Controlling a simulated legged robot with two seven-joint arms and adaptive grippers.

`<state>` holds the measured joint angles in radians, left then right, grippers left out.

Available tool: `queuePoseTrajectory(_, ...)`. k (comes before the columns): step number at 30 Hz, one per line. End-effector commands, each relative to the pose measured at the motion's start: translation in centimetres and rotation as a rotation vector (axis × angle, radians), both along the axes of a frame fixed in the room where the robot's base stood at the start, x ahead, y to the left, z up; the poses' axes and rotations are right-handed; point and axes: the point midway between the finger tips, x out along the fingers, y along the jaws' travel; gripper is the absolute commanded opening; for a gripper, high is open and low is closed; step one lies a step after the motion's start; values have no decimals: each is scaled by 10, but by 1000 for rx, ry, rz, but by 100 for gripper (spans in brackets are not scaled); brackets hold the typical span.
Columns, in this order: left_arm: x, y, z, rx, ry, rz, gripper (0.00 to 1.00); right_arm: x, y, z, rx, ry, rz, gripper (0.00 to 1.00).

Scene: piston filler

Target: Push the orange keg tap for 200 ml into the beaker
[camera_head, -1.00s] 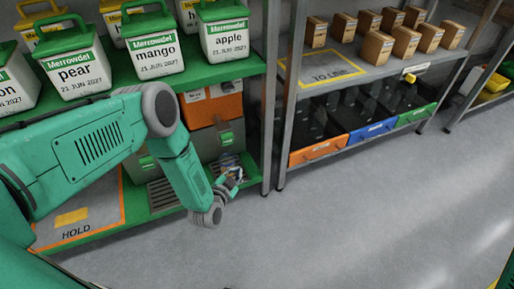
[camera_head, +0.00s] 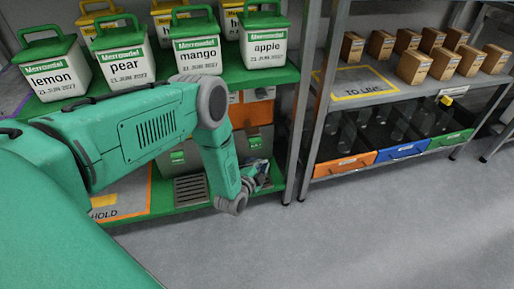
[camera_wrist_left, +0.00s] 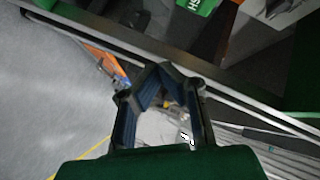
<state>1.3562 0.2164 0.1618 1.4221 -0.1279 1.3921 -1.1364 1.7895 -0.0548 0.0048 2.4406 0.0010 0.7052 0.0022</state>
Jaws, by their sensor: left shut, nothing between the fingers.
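My left gripper (camera_head: 263,177) is low in front of this front, near the rack's right post. In the left wrist view its fingers (camera_wrist_left: 160,92) bend together at the tips, shut with nothing held. A pale patch shows through the finger frame; I cannot tell what it is. I cannot make out the beaker for certain. My right gripper is not in view.
White containers marked lemon (camera_head: 55,72), pear (camera_head: 122,55), mango (camera_head: 197,52) and apple (camera_head: 266,45) stand on the green upper shelf. A slatted drip tray (camera_head: 190,188) lies below. The right rack holds boxes and coloured bins (camera_head: 345,164). The grey floor is clear.

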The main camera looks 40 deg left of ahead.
Motion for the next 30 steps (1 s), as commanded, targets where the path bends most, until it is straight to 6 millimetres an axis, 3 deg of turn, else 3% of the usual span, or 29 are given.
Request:
queuePoseTrajectory(12,35,42,-2,0,1,1,0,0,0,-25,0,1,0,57)
queuePoseTrajectory(30,41,50,0,-1,1,2,0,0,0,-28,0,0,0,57)
